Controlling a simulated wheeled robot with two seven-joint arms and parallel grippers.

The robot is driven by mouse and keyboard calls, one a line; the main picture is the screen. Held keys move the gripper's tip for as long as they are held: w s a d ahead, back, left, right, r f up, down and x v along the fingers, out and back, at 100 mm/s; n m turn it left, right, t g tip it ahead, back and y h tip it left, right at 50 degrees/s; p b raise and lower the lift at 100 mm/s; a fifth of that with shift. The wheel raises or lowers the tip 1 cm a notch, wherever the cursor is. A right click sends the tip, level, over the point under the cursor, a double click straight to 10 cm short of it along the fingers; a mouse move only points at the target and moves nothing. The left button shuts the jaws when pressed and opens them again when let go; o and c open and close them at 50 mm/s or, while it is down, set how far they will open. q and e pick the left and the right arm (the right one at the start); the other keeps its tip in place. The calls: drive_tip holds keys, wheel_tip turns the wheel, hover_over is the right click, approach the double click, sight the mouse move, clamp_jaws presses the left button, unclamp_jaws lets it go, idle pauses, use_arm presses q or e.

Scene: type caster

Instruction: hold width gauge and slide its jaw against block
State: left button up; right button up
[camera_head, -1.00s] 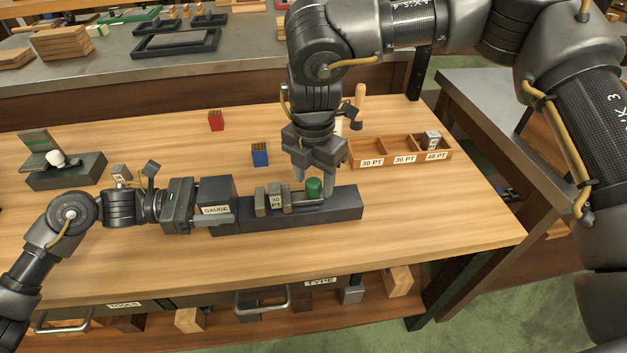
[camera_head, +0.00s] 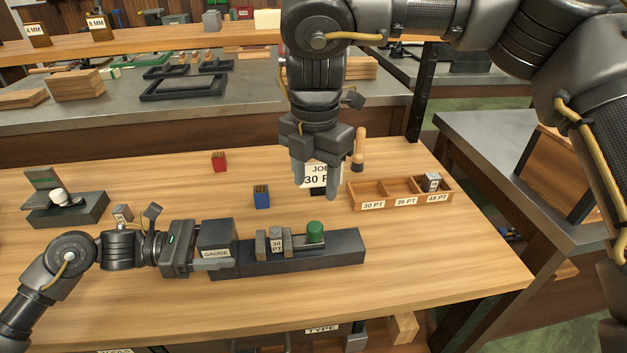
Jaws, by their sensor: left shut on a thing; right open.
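The width gauge (camera_head: 335,254) is a long dark bar lying on the bench, with a raised left end labelled GAUGE. A small grey block (camera_head: 277,245) labelled 30 PT stands on it between the grey fixed jaw (camera_head: 260,246) and the sliding jaw (camera_head: 288,243). The sliding jaw looks against the block or very close; I cannot tell exactly. A green knob (camera_head: 315,231) sits at the right of the sliding jaw. My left gripper (camera_head: 198,250) is shut on the gauge's left end. My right gripper (camera_head: 315,190) is open and empty, above and behind the knob, apart from it.
A JOB 30 PT sign (camera_head: 319,177) stands behind my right gripper, partly hidden. A wooden tray (camera_head: 400,198) with labelled compartments holds a grey block (camera_head: 432,182) at its right. Red (camera_head: 219,161) and blue (camera_head: 262,197) blocks stand behind the gauge. The bench front is clear.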

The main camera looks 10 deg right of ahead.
idle(0.3)
use_arm(q)
drive_tip(key=o, duration=1.1)
drive_tip(key=a, duration=0.8)
drive_tip(key=a+r, duration=0.1)
drive_tip(key=a, duration=0.3)
drive_tip(key=shift+r, duration=0.1)
drive_tip(key=shift+d, duration=0.1)
